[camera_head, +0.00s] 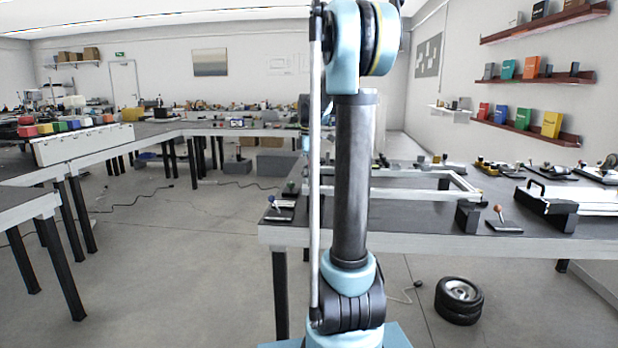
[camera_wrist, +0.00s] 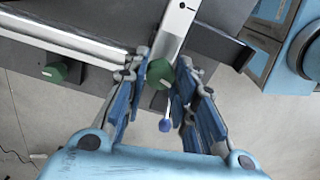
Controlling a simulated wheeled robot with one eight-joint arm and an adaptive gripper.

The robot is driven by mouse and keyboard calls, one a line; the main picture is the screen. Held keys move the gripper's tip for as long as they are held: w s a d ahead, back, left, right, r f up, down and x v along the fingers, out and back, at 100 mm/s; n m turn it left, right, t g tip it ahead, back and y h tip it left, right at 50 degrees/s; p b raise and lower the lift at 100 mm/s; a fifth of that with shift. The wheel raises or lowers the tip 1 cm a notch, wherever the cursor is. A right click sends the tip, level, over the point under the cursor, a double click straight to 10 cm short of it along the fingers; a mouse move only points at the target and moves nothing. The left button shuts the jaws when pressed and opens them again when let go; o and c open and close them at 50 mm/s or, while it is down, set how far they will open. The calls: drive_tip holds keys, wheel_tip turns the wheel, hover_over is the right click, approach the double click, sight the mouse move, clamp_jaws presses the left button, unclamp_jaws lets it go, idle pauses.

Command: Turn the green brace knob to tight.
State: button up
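In the wrist view a green knob (camera_wrist: 159,73) sits at the end of a pale metal bar, between the tips of my gripper (camera_wrist: 163,68). The two blue fingers lean inward, one on each side of the knob, with little or no gap to it. I cannot tell whether they touch or press it. A second green knob (camera_wrist: 54,72) lies to the left, beside a light rail, clear of the fingers. Any pointer or tight mark on the knob cannot be made out. In the head view my arm crosses the middle and my gripper does not show.
A blue-tipped lever (camera_wrist: 165,125) stands between the fingers, nearer the palm. In the head view the dark workbench (camera_head: 400,212) carries a pale frame (camera_head: 425,193) and an orange-tipped lever (camera_head: 500,215). Tyres (camera_head: 459,300) lie on the floor at right.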

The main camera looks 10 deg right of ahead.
drive_tip(key=shift+w, duration=0.1)
drive_tip(key=shift+c, duration=0.3)
drive_tip(key=m, duration=0.6)
drive_tip(key=shift+m, duration=0.4)
drive_tip(key=m, duration=1.2)
drive_tip(key=shift+m, duration=0.3)
drive_tip(key=m, duration=0.6)
drive_tip(key=shift+a, duration=0.1)
drive_tip(key=shift+m, duration=0.4)
drive_tip(key=o, duration=1.1)
